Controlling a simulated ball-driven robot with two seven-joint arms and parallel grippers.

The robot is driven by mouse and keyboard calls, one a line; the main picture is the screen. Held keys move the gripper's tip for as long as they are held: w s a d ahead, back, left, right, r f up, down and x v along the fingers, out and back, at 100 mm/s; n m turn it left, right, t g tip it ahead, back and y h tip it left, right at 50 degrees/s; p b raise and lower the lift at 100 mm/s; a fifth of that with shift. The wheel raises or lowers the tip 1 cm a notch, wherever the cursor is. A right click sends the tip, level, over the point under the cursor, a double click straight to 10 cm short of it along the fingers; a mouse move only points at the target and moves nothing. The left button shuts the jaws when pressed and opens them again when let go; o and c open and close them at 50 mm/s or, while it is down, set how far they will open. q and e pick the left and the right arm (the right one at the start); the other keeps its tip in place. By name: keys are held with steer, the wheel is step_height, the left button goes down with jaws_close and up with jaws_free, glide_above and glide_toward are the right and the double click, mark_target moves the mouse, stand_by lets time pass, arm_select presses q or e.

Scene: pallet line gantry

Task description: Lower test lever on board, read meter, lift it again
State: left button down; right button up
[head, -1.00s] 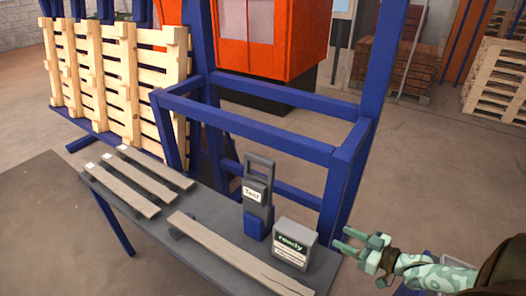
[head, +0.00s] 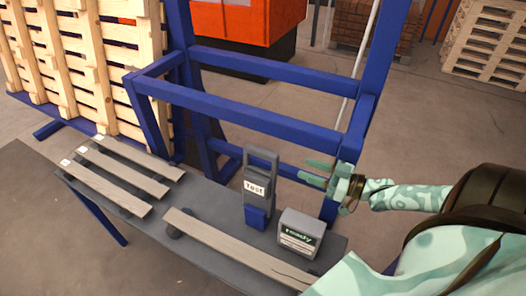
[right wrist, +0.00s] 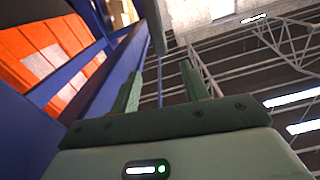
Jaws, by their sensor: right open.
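The test lever (head: 260,172) is a grey loop handle above a white "Test" label, with a blue block below, standing upright on the grey board (head: 215,205). The meter (head: 300,233) is a grey box to its right, with a dark green display reading "ready". My right gripper (head: 318,172) is open and empty, to the right of the lever and above the meter, apart from both. In the right wrist view its two green fingers (right wrist: 158,90) point up past the blue frame, with nothing between them. My left gripper is not in view.
A blue gantry frame (head: 250,108) stands right behind the board and close to my right gripper. Wooden slats (head: 120,185) lie on the board at left, and a longer plank (head: 235,248) lies in front of the lever. Pallets (head: 85,60) stand at the back left.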

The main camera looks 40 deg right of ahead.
mark_target(265, 154)
steer(key=x, duration=1.4)
steer(key=shift+a, duration=0.1)
jaws_close()
